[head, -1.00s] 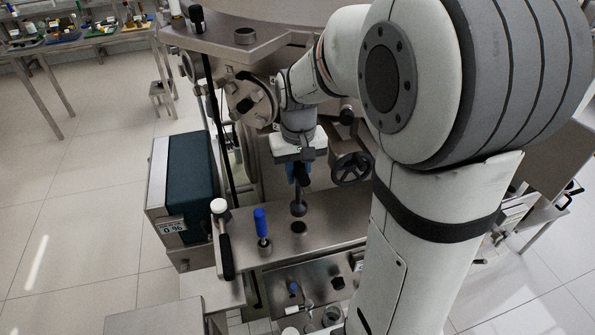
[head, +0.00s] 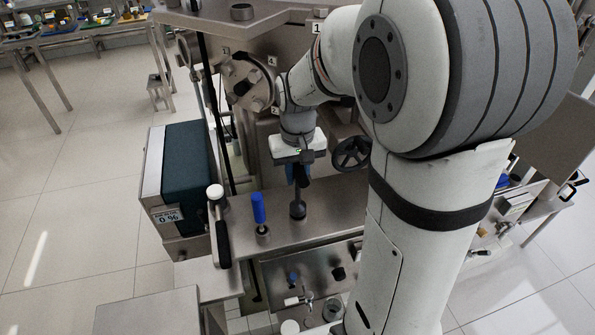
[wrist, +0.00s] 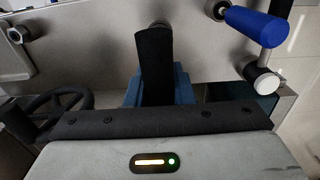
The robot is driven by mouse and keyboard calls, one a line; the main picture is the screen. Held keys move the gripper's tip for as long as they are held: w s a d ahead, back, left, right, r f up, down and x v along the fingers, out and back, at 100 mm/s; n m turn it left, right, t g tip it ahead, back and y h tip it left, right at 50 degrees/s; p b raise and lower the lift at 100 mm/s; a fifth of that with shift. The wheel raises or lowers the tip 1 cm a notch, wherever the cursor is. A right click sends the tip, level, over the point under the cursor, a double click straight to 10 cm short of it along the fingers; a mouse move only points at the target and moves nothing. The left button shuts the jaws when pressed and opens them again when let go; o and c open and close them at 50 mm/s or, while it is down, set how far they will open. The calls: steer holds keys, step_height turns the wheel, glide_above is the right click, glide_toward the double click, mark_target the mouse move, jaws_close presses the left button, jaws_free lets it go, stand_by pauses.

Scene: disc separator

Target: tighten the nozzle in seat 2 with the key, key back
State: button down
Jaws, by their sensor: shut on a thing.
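My gripper (head: 298,174) is shut on the key (head: 298,196), a dark upright tool with a thick round lower end. This lower end stands at the hole in the steel shelf (head: 330,213) and hides it; I cannot tell how deep it sits. In the wrist view the key's black handle (wrist: 155,65) runs between the blue fingers of the gripper (wrist: 157,88). The round bowl part with the numbered seats (head: 247,82) is behind and left of the gripper. Seat 2's nozzle is too small to judge.
A blue-handled tool (head: 258,208) stands in the shelf just left of the key. A black lever with a white knob (head: 218,220) is further left, beside a dark green box (head: 187,172). A black handwheel (head: 351,153) is close to the right of the gripper.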

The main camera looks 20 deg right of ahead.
steer(key=shift+f+b, duration=0.75)
steer(key=shift+f, duration=0.15)
stand_by(0.5)
steer(key=shift+f+b, duration=0.55)
steer(key=shift+f, duration=0.2)
steer(key=c, duration=1.2)
jaws_free()
steer(key=shift+o, duration=0.2)
step_height(320, 180, up, 7)
steer(key=shift+r, duration=0.2)
steer(key=shift+r+p, duration=1.5)
steer(key=shift+r, duration=0.8)
steer(key=shift+f, duration=0.1)
steer(key=shift+s, duration=0.15)
